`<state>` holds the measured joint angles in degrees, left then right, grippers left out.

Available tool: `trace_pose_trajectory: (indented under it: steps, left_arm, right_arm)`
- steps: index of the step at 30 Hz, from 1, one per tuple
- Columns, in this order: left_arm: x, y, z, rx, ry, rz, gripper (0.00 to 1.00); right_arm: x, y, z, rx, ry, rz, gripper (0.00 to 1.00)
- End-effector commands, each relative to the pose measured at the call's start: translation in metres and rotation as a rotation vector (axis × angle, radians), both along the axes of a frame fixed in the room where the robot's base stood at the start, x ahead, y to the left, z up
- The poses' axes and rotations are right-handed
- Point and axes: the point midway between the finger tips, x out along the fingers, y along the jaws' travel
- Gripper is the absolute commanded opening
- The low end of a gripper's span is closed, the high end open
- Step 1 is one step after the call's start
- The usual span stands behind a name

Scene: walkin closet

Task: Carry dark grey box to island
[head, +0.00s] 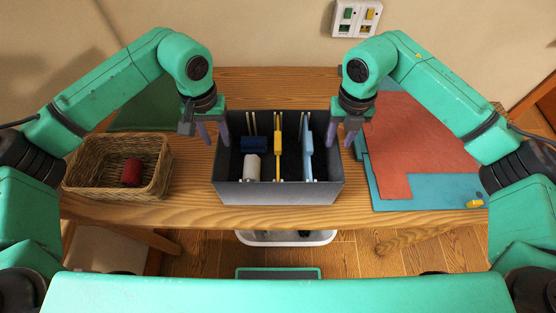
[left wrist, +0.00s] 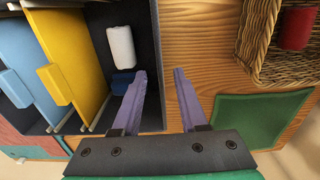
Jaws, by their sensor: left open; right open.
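The dark grey box (head: 278,194) stands upright on a wooden tabletop (head: 300,217). It holds a white roll (head: 252,167), a dark blue item (head: 254,144), and yellow (head: 278,155) and light blue (head: 307,155) upright pieces. My left gripper (head: 212,133) is open at the box's left wall, one finger on the inner side and one outside; the wrist view shows the wall (left wrist: 157,50) between the fingertips (left wrist: 160,72). My right gripper (head: 342,136) is open at the right wall, its fingers apparently either side. Contact with the walls cannot be told. I cannot identify the island.
A wicker basket (head: 100,194) with a red roll (head: 132,172) stands left of the box. A green mat (head: 150,108) lies behind it. A red sheet (head: 420,150) on a blue mat (head: 386,205) lies to the right. A wall with sockets is behind.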

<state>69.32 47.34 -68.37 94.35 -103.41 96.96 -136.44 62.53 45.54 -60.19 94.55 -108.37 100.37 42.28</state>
Motion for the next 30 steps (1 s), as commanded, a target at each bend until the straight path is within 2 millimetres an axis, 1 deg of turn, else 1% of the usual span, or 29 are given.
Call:
trace_pose_trajectory:
  steps: [1, 3, 6, 9, 13, 19, 20, 21, 23, 30]
  left_arm:
    - [0.000, 0.000, -0.010, 0.001, 0.003, 0.001, 0.42]
    - [-0.001, 0.000, -0.024, 0.001, 0.004, 0.000, 0.42]
    - [0.000, 0.000, -0.041, 0.001, 0.002, 0.000, 0.42]
    - [0.000, 0.000, -0.052, 0.001, 0.002, 0.000, 0.42]
    - [0.000, 0.000, -0.058, 0.001, -0.001, 0.000, 0.42]
    - [0.000, 0.000, -0.058, 0.001, -0.001, 0.000, 0.42]
    - [0.000, 0.000, -0.058, 0.001, -0.001, 0.000, 0.39]
    - [0.000, 0.000, -0.058, 0.001, -0.001, 0.000, 0.23]
    - [0.000, 0.000, -0.058, 0.001, -0.001, 0.000, 0.00]
    - [0.000, 0.000, -0.057, 0.000, -0.001, 0.000, 0.00]
  right_arm:
    - [-0.001, 0.000, -0.011, -0.001, 0.006, -0.001, 0.42]
    - [-0.001, 0.000, -0.024, -0.001, 0.005, -0.002, 0.42]
    - [-0.001, 0.000, -0.041, 0.000, 0.004, -0.001, 0.42]
    - [0.000, 0.000, -0.052, -0.001, 0.002, -0.001, 0.42]
    - [0.000, 0.000, -0.058, 0.000, 0.001, -0.001, 0.42]
    - [0.000, 0.000, -0.058, 0.000, 0.001, -0.001, 0.42]
    - [0.000, 0.000, -0.058, 0.000, 0.001, -0.001, 0.39]
    - [0.000, 0.000, -0.058, 0.000, 0.001, -0.001, 0.23]
    - [0.000, 0.000, -0.058, 0.000, 0.001, -0.001, 0.00]
    - [0.000, 0.000, -0.058, 0.000, 0.000, -0.001, 0.00]
